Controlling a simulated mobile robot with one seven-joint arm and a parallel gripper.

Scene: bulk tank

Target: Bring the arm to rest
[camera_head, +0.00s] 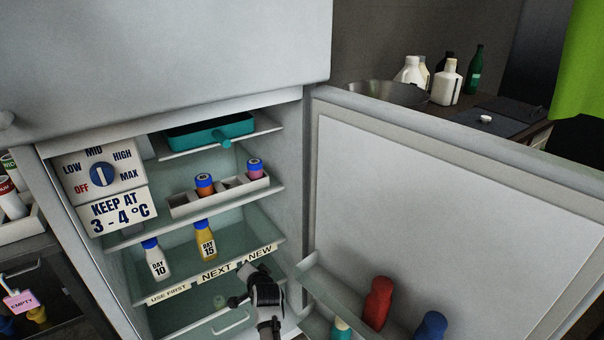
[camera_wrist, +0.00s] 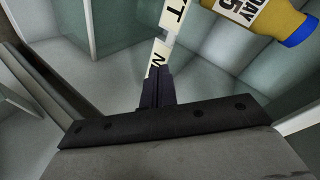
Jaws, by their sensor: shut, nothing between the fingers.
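My gripper (camera_head: 238,300) is shut and empty at the open fridge, low in front of the labelled shelf edge. In the wrist view its closed fingers (camera_wrist: 157,78) point toward the shelf strip (camera_wrist: 168,45). The yellow "DAY 15" bottle (camera_head: 206,241) stands on that shelf, apart from the fingers; it also shows at the upper right of the wrist view (camera_wrist: 262,18). The white "DAY 10" bottle (camera_head: 156,259) stands to its left. Part of my arm runs out of the bottom of the head view.
Above are a white rack (camera_head: 188,210) with capped bottles and a teal tray (camera_head: 190,142). A dial panel (camera_head: 100,175) is at the left.

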